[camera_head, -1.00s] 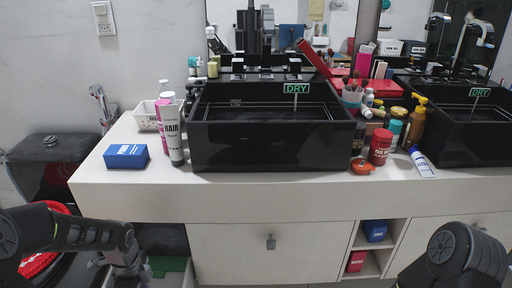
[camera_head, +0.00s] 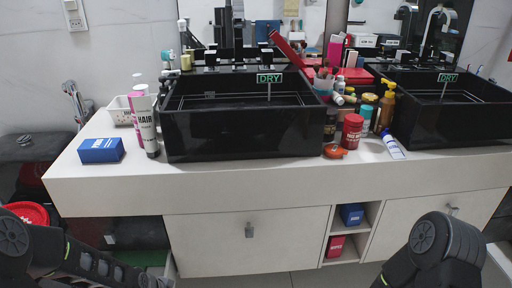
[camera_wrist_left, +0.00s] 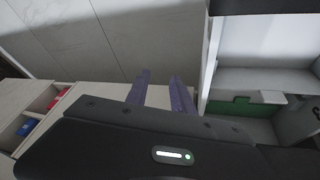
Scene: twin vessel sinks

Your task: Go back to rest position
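My left arm comes in at the lower left of the head view, with its gripper out of frame there. In the left wrist view my left gripper (camera_wrist_left: 160,92) has two dark fingers with a clear gap between them and nothing held. My right arm shows at the lower right of the head view, and its gripper is out of sight. Both arms are low, in front of the white counter (camera_head: 240,185). The black left basin (camera_head: 240,135) with a DRY sign (camera_head: 269,78) and the black right basin (camera_head: 450,128) stand on the counter.
A blue box (camera_head: 101,150) and a white HAIR tube (camera_head: 147,125) stand left of the left basin. Between the basins are several bottles, a red jar (camera_head: 351,132) and an orange item (camera_head: 335,151). A cubby below holds a blue box (camera_head: 351,214) and a red box (camera_head: 335,246).

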